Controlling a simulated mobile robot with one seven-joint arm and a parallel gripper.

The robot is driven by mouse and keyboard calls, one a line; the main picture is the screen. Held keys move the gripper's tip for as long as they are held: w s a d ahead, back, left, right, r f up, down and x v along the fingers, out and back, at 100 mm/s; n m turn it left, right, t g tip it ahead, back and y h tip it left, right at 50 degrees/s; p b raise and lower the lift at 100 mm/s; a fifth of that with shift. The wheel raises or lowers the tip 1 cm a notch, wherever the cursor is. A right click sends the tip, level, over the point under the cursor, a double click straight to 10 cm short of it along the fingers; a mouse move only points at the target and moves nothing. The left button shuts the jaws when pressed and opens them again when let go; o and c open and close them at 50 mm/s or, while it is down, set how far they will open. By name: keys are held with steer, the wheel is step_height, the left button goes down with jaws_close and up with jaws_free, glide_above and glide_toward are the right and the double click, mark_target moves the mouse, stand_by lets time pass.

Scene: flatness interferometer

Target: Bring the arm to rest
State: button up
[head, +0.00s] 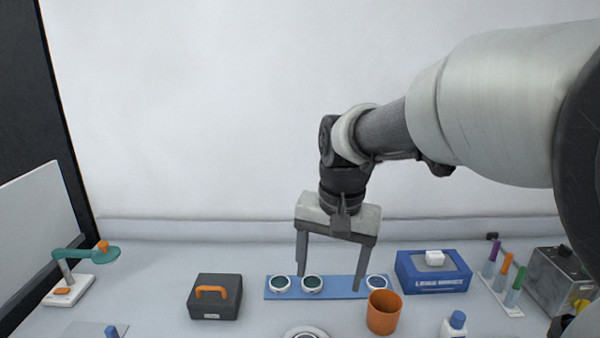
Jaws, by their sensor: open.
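My gripper (330,278) hangs from the arm with its two fingers pointing down and spread apart. Nothing is between the fingers. In the picture it overlaps a blue strip (325,294) on the bench that carries three round white-rimmed pieces, two with dark green faces at the left and one at the right end. I cannot tell the exact height of the fingertips above the strip. My arm reaches in from the upper right.
An orange cup (383,313) stands just right of the gripper. A dark box with an orange handle (215,296) is at left, a blue box (433,272) at right.

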steer(key=s+d+r+n+t+p, duration=0.1)
steer(key=s+d+r+t+p, duration=0.1)
steer(key=s+d+r, duration=0.2)
steer(key=s+d+r+n+t+p, duration=0.2)
steer(key=s+d+r+p, duration=0.1)
steer(key=s, duration=0.7)
step_height(320, 180, up, 2)
steer(key=shift+s+d+r+h+p, duration=0.2)
steer(key=shift+s+d+h+p, duration=0.15)
steer(key=shift+d, duration=0.45)
